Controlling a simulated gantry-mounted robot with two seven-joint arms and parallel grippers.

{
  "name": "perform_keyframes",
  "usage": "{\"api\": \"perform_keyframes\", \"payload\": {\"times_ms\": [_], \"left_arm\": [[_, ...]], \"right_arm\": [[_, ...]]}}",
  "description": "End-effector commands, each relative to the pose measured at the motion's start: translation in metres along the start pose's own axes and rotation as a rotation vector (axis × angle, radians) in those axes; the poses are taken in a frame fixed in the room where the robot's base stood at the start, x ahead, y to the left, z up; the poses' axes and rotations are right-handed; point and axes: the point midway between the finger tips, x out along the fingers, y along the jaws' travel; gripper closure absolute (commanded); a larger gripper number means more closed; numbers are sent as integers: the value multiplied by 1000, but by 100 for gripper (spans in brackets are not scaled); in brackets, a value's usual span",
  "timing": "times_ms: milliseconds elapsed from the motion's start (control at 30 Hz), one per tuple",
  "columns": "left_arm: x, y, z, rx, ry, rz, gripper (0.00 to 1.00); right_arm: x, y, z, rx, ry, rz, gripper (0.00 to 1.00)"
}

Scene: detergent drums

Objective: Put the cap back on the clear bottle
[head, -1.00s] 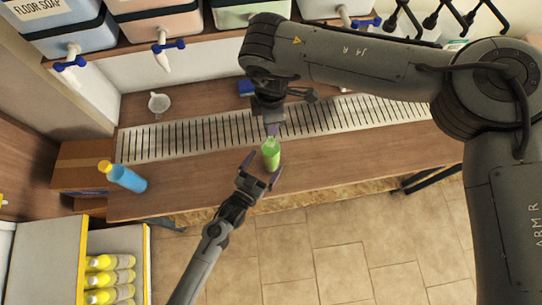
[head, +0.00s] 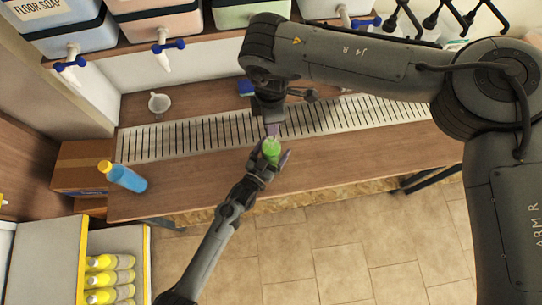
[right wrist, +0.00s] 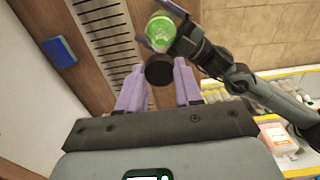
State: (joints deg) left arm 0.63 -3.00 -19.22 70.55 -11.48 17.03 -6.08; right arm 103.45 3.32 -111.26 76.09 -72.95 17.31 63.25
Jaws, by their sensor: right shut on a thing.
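The clear bottle (head: 271,149) holds green liquid and stands at the bench's front edge; it also shows in the right wrist view (right wrist: 160,31). My left gripper (head: 270,157) is around the bottle, one finger on each side; a small gap shows at the right finger, so it looks open. My right gripper (head: 272,130) points down just behind the bottle. In the right wrist view it is shut on the dark round cap (right wrist: 159,70), between its purple fingers. The cap is close to the bottle's top but apart from its mouth. The cap is hidden in the head view.
A slotted drain grate (head: 200,138) runs along the bench. A white cup (head: 159,103) and a blue sponge (head: 246,88) are behind it. Drums with taps line the back shelf.

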Motion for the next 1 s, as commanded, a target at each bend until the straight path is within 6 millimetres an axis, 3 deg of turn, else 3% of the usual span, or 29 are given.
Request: {"api": "perform_keyframes", "payload": {"times_ms": [67, 433, 567, 800, 1000], "left_arm": [[0, 0, 0, 0, 0, 0, 26], [0, 0, 0, 0, 0, 0, 81], [0, 0, 0, 0, 0, 0, 81], [0, 0, 0, 0, 0, 0, 81], [0, 0, 0, 0, 0, 0, 81]], "right_arm": [[0, 0, 0, 0, 0, 0, 93], [0, 0, 0, 0, 0, 0, 93], [4, 0, 0, 0, 0, -1, 93], [35, -1, 0, 0, -1, 1, 93], [48, -1, 0, 0, -2, 6, 93]]}}
